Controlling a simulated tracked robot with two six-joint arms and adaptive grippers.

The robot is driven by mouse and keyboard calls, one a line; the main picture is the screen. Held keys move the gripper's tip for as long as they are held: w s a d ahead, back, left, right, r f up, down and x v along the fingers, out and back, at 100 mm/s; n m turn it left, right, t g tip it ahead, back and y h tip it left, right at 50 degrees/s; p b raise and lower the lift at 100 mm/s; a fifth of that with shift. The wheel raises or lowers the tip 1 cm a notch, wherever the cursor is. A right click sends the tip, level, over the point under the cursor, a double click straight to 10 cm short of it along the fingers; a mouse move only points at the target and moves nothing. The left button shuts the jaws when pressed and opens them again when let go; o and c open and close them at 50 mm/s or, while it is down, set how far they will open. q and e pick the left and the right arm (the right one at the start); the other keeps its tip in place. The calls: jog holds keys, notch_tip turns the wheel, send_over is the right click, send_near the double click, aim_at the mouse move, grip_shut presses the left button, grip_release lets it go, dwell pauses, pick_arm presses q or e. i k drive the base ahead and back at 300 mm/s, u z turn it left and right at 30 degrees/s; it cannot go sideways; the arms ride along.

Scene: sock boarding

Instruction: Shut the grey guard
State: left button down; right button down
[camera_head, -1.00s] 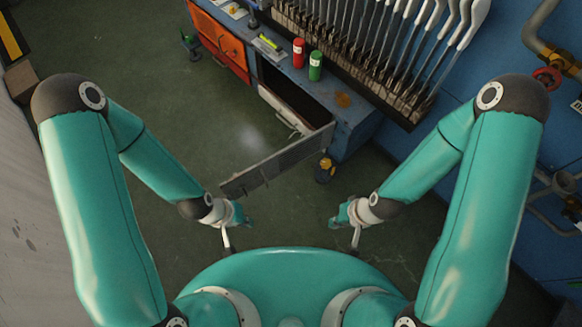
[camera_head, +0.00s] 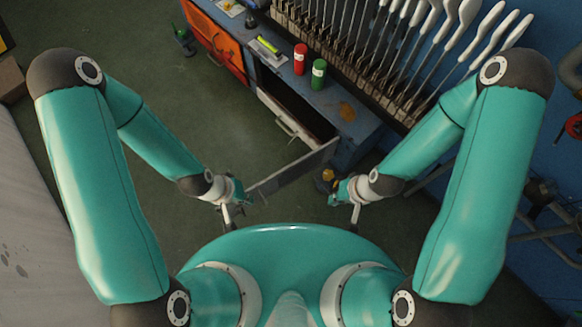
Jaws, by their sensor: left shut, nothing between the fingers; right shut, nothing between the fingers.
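The grey guard (camera_head: 296,167) is a flat panel on the front of the blue workbench. It stands swung open, its right end at the bench opening and its free end out over the floor. My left gripper (camera_head: 244,199) is shut and empty beside the guard's free end; I cannot tell whether they touch. My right gripper (camera_head: 334,199) is shut and empty, below the guard's bench end in the picture and apart from it.
The blue workbench (camera_head: 350,128) carries a red can (camera_head: 300,59), a green can (camera_head: 318,74) and a rack of upright sock forms (camera_head: 440,40).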

aim_at(268, 187)
jog(key=z, duration=0.2)
jog(key=k, duration=0.6)
jog(key=z, duration=0.85)
jog(key=i, duration=0.2)
jog(key=u, duration=3.4)
jog(key=k, duration=1.05)
jog(key=z, duration=0.55)
jog(key=i, duration=0.8)
jog(key=z, duration=0.4)
